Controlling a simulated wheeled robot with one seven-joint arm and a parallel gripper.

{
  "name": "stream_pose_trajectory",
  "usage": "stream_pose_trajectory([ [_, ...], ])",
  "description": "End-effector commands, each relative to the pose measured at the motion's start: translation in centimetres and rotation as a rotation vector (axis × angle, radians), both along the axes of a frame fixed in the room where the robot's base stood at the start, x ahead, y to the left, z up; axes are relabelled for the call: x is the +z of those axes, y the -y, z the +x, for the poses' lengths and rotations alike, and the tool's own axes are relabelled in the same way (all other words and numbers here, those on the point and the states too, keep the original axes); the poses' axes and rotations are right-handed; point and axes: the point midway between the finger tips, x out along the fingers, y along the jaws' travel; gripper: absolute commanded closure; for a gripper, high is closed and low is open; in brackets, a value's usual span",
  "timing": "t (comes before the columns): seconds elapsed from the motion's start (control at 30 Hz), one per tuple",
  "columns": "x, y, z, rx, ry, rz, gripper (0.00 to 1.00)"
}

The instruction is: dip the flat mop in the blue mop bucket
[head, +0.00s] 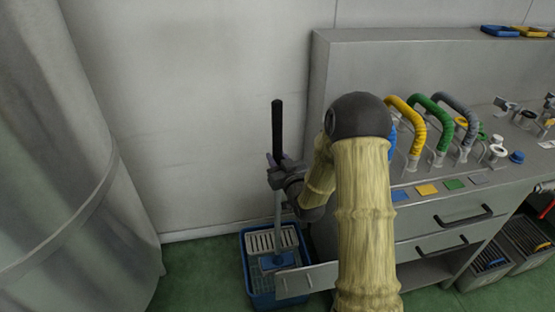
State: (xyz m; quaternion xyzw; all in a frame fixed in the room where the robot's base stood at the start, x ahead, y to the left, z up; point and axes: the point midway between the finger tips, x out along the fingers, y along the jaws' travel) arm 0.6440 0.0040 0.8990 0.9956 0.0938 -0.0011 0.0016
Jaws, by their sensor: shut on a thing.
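The flat mop (278,210) stands upright, with a black grip on top, a grey pole and a blue head low down. My gripper (278,168) is shut around the mop's upper pole, just below the black grip. The blue mop bucket (246,268) stands on the green floor, left of the counter. A grey slotted wringer (270,240) sits at its back. The mop head shows within the bucket's outline, in front of the wringer. I cannot tell how deep it is or whether it touches the bottom.
A grey counter (440,225) with drawers stands on the right, carrying hoses with yellow, green and grey covers (440,120). A low grey panel (305,281) overlaps the bucket's right side. A large grey column (75,160) stands left. Dark bins (490,262) are under the counter.

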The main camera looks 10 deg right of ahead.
Motion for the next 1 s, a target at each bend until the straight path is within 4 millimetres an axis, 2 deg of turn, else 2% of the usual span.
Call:
stream_pose_trajectory([
  [0.33,0.0,0.0,0.0,0.0,0.004,0.0,0.96],
  [1.0,-3.3,0.3,-0.1,-0.001,0.004,0.0,0.96],
])
